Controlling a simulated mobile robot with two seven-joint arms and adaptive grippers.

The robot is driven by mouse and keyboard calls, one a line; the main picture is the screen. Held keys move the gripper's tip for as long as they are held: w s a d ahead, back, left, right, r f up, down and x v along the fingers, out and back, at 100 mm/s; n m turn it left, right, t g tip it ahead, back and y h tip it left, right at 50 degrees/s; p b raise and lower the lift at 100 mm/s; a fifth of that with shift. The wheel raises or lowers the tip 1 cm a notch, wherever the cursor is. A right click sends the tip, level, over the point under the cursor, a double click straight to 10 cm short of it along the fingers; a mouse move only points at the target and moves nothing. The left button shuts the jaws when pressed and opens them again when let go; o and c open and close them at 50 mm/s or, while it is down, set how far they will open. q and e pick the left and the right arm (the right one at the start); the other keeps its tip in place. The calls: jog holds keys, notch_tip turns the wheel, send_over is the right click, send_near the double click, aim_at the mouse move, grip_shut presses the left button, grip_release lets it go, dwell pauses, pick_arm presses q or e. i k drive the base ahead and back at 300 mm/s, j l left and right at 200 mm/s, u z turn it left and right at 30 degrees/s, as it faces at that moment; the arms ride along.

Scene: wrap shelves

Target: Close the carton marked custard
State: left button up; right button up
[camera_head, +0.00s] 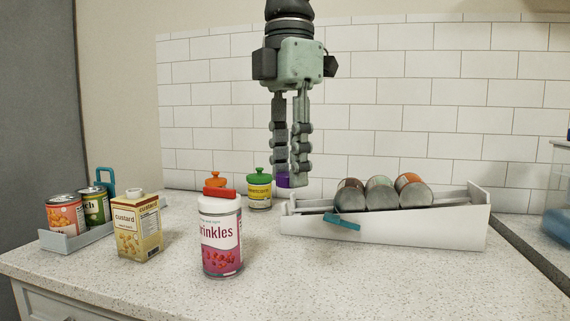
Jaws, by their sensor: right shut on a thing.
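The custard carton (137,228) is a cream and yellow box standing upright on the speckled counter at the left. A small white spout shows on its top, with no coloured cap visible on it. My right gripper (291,176) hangs from above near the middle of the view, pointing down, to the right of the carton and apart from it. Its fingers are shut on a small purple thing (283,181), perhaps a cap, mostly hidden between the fingertips. My left gripper is not in view.
A white rack (390,231) holds three lying cans at the right. A grey tray (70,241) with two cans is at the left. The front counter is clear.

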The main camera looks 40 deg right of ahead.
aim_at(137, 216)
jog(key=k+j, duration=0.75)
jog(key=k, duration=0.1)
